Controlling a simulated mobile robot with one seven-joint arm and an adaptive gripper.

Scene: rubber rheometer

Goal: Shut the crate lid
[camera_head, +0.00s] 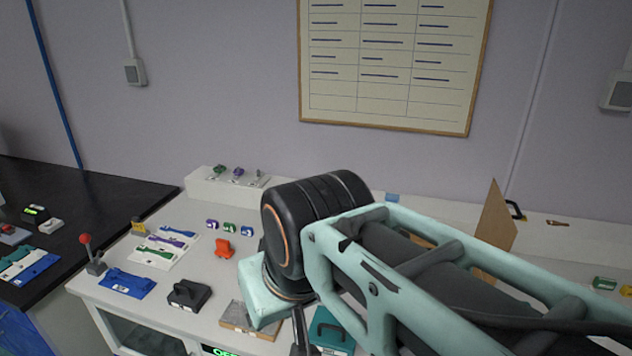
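A thin wooden panel (496,232) stands upright on the right of the white bench, with a black handle (516,211) on its right side. It looks like the crate lid, standing open. A small patch of brown wood (422,241) shows between my arm links and may be part of the crate. My arm crosses the front and hides most of the crate. My gripper is not clearly seen; the arm's far end bends down near the bench's front and is cut off by the lower edge.
The white bench (190,262) holds an orange piece (223,249), a black box (189,294), a blue tray (127,283) and a red-knobbed lever (88,248). A teal case (330,332) lies near the front, beside my arm. Small green items (604,283) lie at the far right.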

